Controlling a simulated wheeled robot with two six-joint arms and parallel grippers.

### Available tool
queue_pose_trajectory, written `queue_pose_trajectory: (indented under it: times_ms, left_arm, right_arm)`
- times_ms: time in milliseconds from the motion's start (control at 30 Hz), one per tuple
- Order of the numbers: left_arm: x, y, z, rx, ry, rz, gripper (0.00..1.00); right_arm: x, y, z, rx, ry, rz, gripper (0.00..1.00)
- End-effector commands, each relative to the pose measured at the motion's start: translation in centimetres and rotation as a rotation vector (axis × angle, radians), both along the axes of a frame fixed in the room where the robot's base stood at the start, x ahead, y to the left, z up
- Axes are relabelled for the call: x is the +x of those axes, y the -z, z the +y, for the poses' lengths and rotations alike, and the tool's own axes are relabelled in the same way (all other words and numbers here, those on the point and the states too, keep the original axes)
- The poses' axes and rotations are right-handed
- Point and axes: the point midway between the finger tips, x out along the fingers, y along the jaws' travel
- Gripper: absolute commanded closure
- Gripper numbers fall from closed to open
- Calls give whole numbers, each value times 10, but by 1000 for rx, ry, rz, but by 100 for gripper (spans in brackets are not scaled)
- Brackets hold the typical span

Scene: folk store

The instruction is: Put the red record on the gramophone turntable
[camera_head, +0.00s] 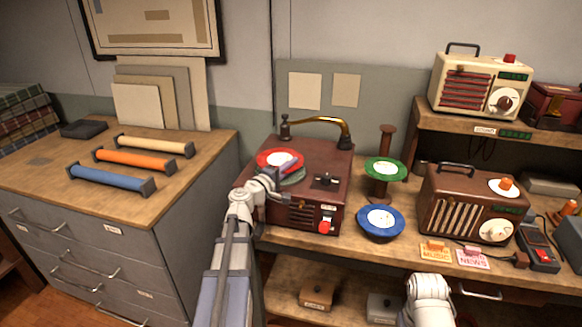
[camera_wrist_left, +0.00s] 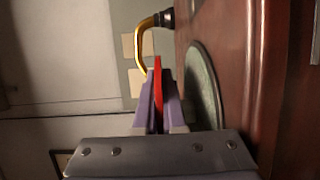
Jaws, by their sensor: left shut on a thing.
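The red record (camera_head: 279,160) with its pale label is held in my left gripper (camera_head: 272,178), which is shut on its near edge. The left wrist view shows the record (camera_wrist_left: 158,80) edge-on between the two fingers (camera_wrist_left: 157,105). The gramophone (camera_head: 335,170) is a dark red box on the wooden counter, with a brass arm (camera_head: 325,119) at its back. Its grey-green turntable (camera_head: 293,176) is partly hidden under the record in the head view. In the left wrist view a gap separates the record from the turntable (camera_wrist_left: 203,88). My right gripper is out of view.
A green record (camera_head: 385,169) on a spool-like stand and a blue record (camera_head: 380,221) are right of the gramophone. A brown radio (camera_head: 470,205) stands farther right, a cream radio (camera_head: 478,84) on the shelf above. Three coloured bars lie on the left cabinet (camera_head: 60,185).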

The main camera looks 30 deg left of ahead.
Motion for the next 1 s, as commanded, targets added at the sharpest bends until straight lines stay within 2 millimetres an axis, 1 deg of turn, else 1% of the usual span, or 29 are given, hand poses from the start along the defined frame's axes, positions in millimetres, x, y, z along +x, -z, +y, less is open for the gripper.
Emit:
queue_pose_trajectory:
  times_ms: [33,200,267,300,500,600,667,733,1000]
  left_arm:
    - [0,1,0,0,0,0,91]
    - [0,1,0,0,0,0,71]
    - [0,1,0,0,0,0,65]
    - [0,1,0,0,0,0,63]
    - [0,0,0,0,0,0,63]
    - [0,-4,0,0,0,0,63]
    - [-8,-2,0,0,-2,0,63]
    - [-20,-2,1,0,-2,0,63]
    - [-77,-2,9,0,-4,0,63]
  right_arm:
    - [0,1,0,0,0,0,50]
    - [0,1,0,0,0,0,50]
    - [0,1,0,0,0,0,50]
    - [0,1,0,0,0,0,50]
    - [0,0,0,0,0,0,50]
    - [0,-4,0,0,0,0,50]
    - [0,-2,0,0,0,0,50]
    - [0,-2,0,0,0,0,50]
    - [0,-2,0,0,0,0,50]
